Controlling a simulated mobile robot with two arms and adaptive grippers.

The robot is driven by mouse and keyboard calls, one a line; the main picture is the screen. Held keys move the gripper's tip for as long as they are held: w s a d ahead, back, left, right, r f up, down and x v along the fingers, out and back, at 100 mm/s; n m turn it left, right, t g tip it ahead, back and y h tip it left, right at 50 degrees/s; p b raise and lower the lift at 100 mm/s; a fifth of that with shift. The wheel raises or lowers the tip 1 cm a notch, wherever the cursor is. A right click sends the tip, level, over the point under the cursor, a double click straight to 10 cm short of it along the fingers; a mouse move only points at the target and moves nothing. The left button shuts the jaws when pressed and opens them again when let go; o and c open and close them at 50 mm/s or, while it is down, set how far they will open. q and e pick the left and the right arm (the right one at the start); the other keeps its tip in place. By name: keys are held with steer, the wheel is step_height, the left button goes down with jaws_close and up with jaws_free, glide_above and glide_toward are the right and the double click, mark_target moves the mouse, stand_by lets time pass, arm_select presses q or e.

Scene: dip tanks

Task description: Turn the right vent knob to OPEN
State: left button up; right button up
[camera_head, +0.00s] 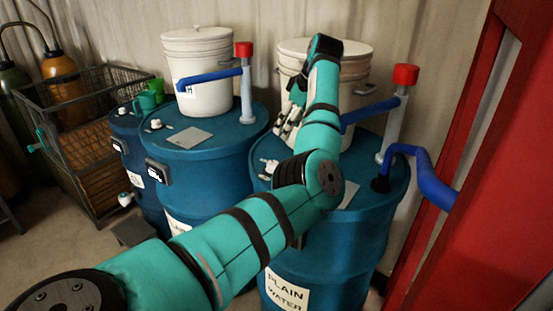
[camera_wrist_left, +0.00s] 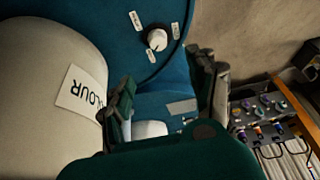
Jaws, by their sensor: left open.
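The right blue drum (camera_head: 335,235), labelled PLAIN WATER, has a white vent knob (camera_head: 268,166) on the front left of its lid. Another white knob (camera_head: 155,124) sits on the left drum's lid. My left gripper (camera_head: 287,126) points down at the left side of the right drum, beyond its knob; my forearm covers part of the lid. In the left wrist view my left gripper (camera_wrist_left: 166,72) is open and empty. A white knob (camera_wrist_left: 157,39) with small labels around it shows beyond the fingers, apart from them; I cannot tell which drum it is on.
White buckets stand on both drums, the left one (camera_head: 197,75) clear and the right one partly behind my arm. Red-capped pipes (camera_head: 396,115) with blue handles rise beside them. A red post (camera_head: 480,200) is at right, a wire crate (camera_head: 85,120) at left.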

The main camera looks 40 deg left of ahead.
mark_target(273, 163)
steer(key=s, duration=0.5)
arm_select(q)
steer(key=p+x, duration=0.2)
steer(key=x, duration=0.9)
steer(key=shift+w+f, duration=0.15)
steer(key=x, duration=0.3)
steer(key=shift+a+f+p, duration=0.15)
steer(key=shift+f+p, duration=0.05)
steer(key=shift+p, duration=0.2)
steer(key=shift+a+f, duration=0.1)
steer(key=shift+f, duration=0.25)
steer(key=c, duration=0.9)
steer(key=shift+c, duration=1.2)
arm_select(e)
steer(key=w+r, duration=0.1)
steer(key=w, duration=0.1)
steer(key=w+r, duration=0.2)
steer(key=shift+a+r, duration=0.1)
steer(key=shift+a, duration=0.05)
